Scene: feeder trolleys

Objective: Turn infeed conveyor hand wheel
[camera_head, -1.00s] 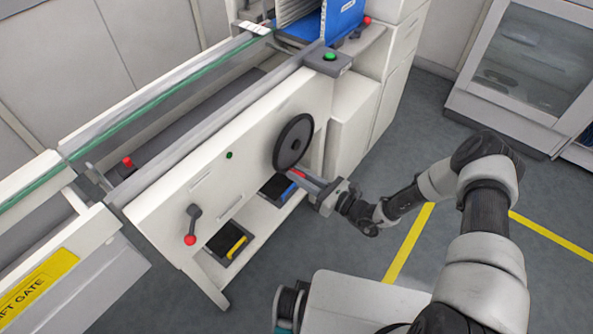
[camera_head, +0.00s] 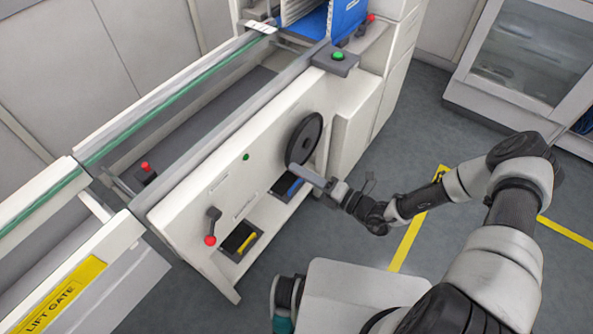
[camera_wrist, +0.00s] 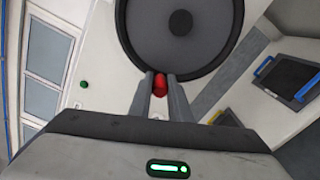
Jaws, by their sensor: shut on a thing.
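The black hand wheel (camera_head: 305,136) is on the white side panel of the infeed conveyor (camera_head: 205,190). It fills the top of the wrist view (camera_wrist: 205,45). Its red handle (camera_wrist: 160,84) is at the rim, between the two fingers of my gripper (camera_wrist: 160,82). My gripper is shut on this handle. In the head view my gripper (camera_head: 296,170) is at the lower left of the wheel's rim, and its fingers hide the handle.
A crank with a red knob (camera_head: 211,227) hangs left on the panel. A blue-handled tray (camera_head: 284,187) and a yellow-handled tray (camera_head: 240,239) are below. A green-button box (camera_head: 337,60) stands above the wheel. The floor right of the conveyor is open.

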